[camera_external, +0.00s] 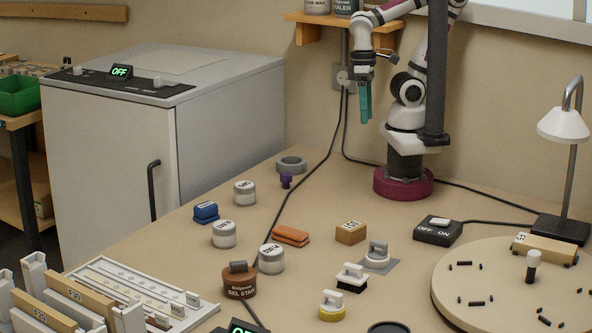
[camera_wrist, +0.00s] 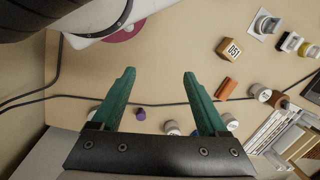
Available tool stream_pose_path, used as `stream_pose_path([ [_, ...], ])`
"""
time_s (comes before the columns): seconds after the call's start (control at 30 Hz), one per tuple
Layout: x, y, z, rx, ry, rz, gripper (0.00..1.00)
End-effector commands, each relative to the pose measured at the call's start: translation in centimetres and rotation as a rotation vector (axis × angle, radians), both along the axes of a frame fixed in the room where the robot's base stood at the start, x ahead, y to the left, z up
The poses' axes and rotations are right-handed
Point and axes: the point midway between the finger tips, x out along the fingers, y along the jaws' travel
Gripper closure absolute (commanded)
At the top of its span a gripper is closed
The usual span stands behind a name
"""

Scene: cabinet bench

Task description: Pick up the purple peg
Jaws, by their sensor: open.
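Several white-and-grey jars (camera_external: 244,193), a blue block (camera_external: 206,212) and an orange block (camera_external: 290,236) stand nearby. A black cable (camera_external: 318,176) runs across the bench right of the peg. A large cabinet (camera_external: 110,140) stands left.

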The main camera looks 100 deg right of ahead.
Motion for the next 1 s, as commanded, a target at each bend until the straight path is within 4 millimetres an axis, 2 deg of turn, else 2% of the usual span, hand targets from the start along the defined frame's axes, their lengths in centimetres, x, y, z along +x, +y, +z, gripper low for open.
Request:
stream_pose_path([
  [0.07,0.0,-0.2,-0.3,-0.025,0.030,0.050,0.23],
  [0.17,0.4,-1.5,-1.8,-0.146,0.157,0.293,0.23],
  [0.27,2.2,-3.2,-4.0,-0.350,0.345,0.718,0.23],
  [0.33,4.5,-3.7,-5.9,-0.504,0.478,1.052,0.23],
  [0.4,7.2,-3.3,-8.0,-0.655,0.608,1.385,0.23],
  [0.5,10.5,-1.4,-11.2,-0.844,0.764,1.793,0.23],
  [0.6,12.3,0.7,-13.9,-0.975,0.872,2.064,0.23],
  [0.7,13.1,1.7,-15.4,-1.038,0.926,2.192,0.23],
  [0.77,13.5,1.3,-15.9,-1.050,0.938,2.215,0.23],
  [1.0,15.7,-4.5,-18.4,-1.044,0.942,2.213,0.23],
])
